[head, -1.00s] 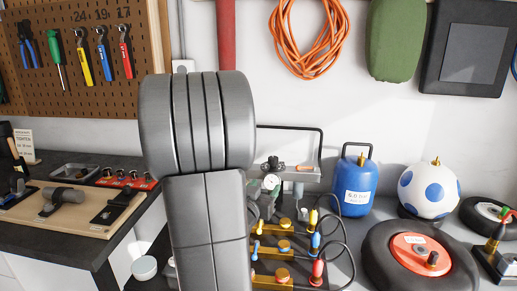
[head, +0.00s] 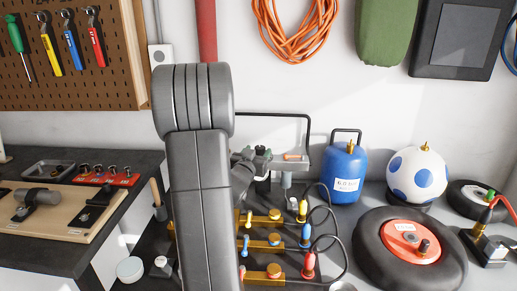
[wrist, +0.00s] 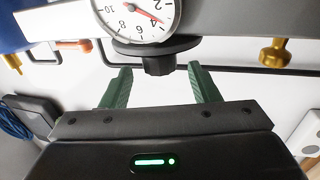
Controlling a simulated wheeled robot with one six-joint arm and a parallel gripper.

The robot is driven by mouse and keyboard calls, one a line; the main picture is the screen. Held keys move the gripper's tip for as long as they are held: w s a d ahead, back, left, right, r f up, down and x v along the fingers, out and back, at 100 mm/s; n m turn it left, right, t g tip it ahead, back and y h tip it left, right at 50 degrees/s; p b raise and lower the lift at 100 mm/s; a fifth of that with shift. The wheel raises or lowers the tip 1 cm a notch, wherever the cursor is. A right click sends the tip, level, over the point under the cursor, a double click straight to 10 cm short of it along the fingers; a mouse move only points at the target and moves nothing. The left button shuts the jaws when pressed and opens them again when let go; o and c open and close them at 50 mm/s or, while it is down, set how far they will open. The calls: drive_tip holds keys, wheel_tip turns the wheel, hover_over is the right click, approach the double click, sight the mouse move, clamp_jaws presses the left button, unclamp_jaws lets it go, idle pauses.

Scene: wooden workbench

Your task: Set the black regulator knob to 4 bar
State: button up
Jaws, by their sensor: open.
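The black regulator knob (wrist: 158,64) shows in the wrist view, with a wide disc and a narrower ribbed hub. Behind it is the white round pressure gauge (wrist: 132,22), cut off by the top edge. Its red needle points between 2 and 4. My gripper (wrist: 159,70) is open, its two green fingers apart and empty. The hub appears in the gap between the fingertips, with space on both sides; I cannot tell its depth from them. In the head view my gripper (head: 262,155) is small, at the regulator, and the gauge face is hidden.
A black pipe frame (head: 285,116) stands behind the regulator. Brass valves (head: 268,217) with coloured hose plugs sit below it. A blue tank (head: 344,174), a white spotted ball (head: 416,175) and a wheel (head: 410,250) stand to the right.

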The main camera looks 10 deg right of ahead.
drive_tip(key=shift+x, duration=1)
drive_tip(key=c, duration=1)
drive_tip(key=shift+o, duration=0.2)
drive_tip(key=shift+w+a+r+m+g+h+p, duration=0.1)
drive_tip(key=shift+r+m+g+h+p, duration=0.15)
drive_tip(key=shift+m+g+h+p, duration=0.85)
drive_tip(key=shift+m+h+p, duration=0.1)
drive_tip(key=shift+h+p, duration=0.4)
drive_tip(key=shift+f+m+g+h+p, duration=0.2)
drive_tip(key=shift+m+g+h+p, duration=0.15)
drive_tip(key=shift+m+g+h, duration=0.05)
drive_tip(key=o, duration=1)
drive_tip(key=shift+c, duration=0.2)
